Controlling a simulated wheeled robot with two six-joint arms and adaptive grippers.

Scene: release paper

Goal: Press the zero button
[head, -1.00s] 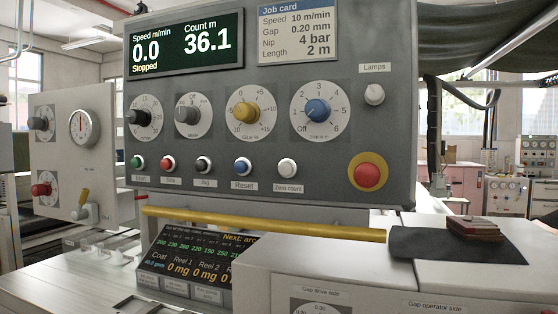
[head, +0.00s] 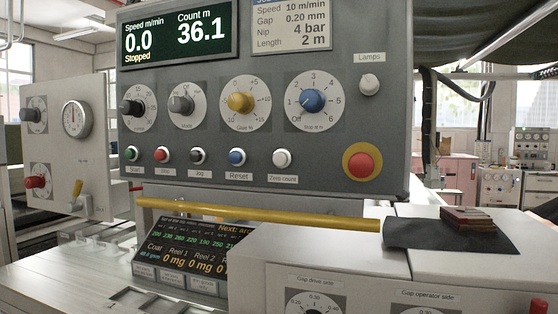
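The zero button is a white round push button (head: 282,158) on the grey control panel (head: 330,150), above a label reading "Zero count". It is the rightmost in a row with the green Start, red Stop, dark Jog and blue Reset (head: 237,157) buttons. The display (head: 180,36) reads speed 0.0 m/min, count 36.1 m, Stopped. Neither of my grippers is in the head view.
A large red button on a yellow disc (head: 362,166) is right of the zero button. A yellow bar (head: 260,214) runs below the panel. A dark cloth with a small stack of blocks (head: 467,218) lies on the white machine housing at right.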

